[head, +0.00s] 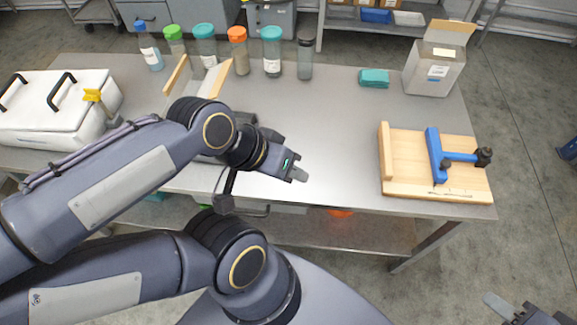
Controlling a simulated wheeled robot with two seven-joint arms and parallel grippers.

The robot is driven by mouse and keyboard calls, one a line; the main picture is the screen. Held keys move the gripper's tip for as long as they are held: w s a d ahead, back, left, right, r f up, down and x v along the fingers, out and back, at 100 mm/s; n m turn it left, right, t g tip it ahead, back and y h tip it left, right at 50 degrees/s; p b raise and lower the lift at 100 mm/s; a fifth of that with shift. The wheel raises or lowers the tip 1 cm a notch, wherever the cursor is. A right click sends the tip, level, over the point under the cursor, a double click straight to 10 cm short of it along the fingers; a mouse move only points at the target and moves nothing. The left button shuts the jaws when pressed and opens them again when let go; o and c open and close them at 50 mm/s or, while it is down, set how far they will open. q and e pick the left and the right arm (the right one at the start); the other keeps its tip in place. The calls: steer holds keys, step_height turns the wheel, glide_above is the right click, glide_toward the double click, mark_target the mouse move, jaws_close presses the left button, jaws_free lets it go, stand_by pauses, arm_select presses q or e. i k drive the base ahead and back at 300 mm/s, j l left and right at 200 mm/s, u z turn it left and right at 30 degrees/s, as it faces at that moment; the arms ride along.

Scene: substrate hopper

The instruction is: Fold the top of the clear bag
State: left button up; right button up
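I cannot make out a clear bag in the head view. My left gripper (300,174) is over the front middle of the steel table, with nothing visible held at its tip. Its fingers overlap from this angle, so their gap does not show. My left arm covers part of the table to the left. Behind it, the tan flaps of an open box (217,79) stick up, and the box's inside is hidden. My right gripper (497,304) is only partly in view at the bottom right corner, off the table, its opening unclear.
Several lidded bottles (272,53) line the table's back edge. A white case (50,105) sits left. A teal folded cloth (374,78) and an open carton (432,72) are back right. A wooden board with a blue clamp (437,150) is right. The table's middle is clear.

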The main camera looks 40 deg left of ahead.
mark_target(215, 90)
steer(key=u, duration=2)
